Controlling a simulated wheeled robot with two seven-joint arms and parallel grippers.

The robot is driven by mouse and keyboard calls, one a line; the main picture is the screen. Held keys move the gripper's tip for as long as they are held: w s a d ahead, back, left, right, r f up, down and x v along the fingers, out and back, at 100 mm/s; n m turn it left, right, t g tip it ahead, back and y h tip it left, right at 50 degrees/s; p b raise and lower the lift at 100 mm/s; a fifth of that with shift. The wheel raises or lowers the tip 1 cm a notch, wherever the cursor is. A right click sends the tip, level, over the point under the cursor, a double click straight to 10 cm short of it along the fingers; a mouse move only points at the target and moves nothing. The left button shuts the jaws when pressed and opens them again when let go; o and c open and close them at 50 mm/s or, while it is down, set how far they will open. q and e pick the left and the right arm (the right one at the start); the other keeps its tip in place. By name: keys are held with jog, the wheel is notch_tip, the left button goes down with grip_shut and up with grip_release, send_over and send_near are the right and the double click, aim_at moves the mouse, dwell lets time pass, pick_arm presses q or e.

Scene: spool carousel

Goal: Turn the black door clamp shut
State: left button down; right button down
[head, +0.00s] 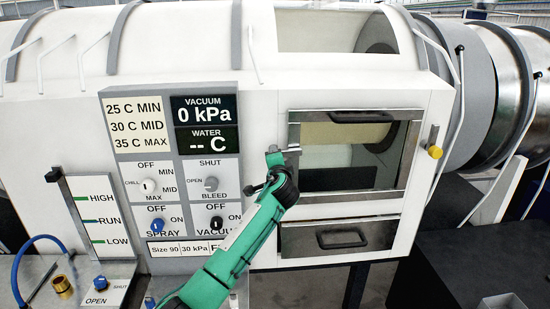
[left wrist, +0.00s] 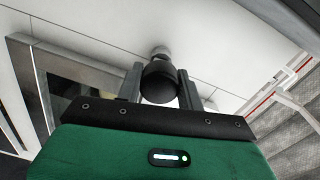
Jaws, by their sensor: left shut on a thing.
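The black door clamp (left wrist: 159,82) shows in the left wrist view as a round black knob on a light grey stem, against the white panel beside the metal door frame (left wrist: 50,75). My left gripper (left wrist: 160,85) has a finger on each side of the knob and is shut on it. In the head view my left gripper (head: 274,166) is at the left edge of the windowed door (head: 400,160), where it mostly hides the clamp. The door looks closed in its frame. The clamp's turned angle cannot be made out. My right gripper is not in view.
A yellow knob (head: 435,152) sits right of the door. A drawer (head: 342,239) with a dark handle is below it. The control panel (head: 178,180) with several knobs is to the left, close to my left arm. A levered HIGH/RUN/LOW plate (head: 100,215) stands further left.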

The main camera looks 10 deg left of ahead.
pick_arm(q)
jog(key=shift+m, duration=0.5)
jog(key=c, duration=0.9)
grip_release()
jog(key=shift+w, duration=0.1)
jog(key=b+v, duration=0.5)
jog(key=v, duration=0.9)
jog(key=shift+w, duration=0.1)
